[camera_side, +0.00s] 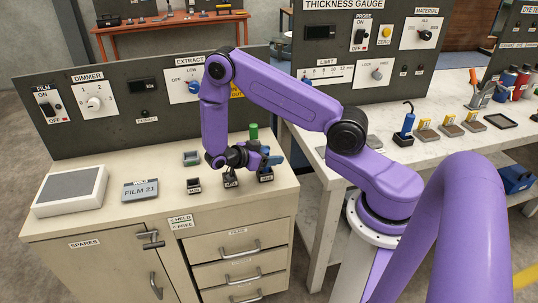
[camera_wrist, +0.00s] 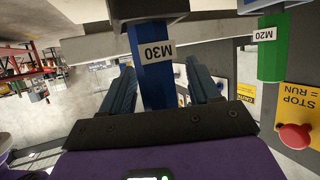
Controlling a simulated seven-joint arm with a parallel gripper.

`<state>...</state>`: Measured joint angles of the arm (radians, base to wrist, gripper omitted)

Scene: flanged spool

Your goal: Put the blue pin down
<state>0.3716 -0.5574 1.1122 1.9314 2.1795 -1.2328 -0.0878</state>
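The blue pin (camera_wrist: 155,75), tagged M30, stands between the two fingers of my gripper (camera_wrist: 161,88) in the wrist view. A narrow gap shows on both sides of it, so the fingers look open around it. A wide dark piece (camera_wrist: 150,12) covers one end of the pin at the top of that view. The other end is hidden behind the gripper's dark plate. In the side view my gripper (camera_side: 262,160) is low over the right part of the cream cabinet top, among small black labelled stands (camera_side: 231,180). The pin cannot be told clearly from the fingers there.
A green pin (camera_wrist: 272,50), tagged M20, stands close beside the gripper; its green body (camera_side: 253,131) shows behind the gripper in the side view. An empty-looking black stand (camera_side: 194,186), a FILM 21 plate (camera_side: 140,191) and a grey-topped box (camera_side: 71,190) lie to the left.

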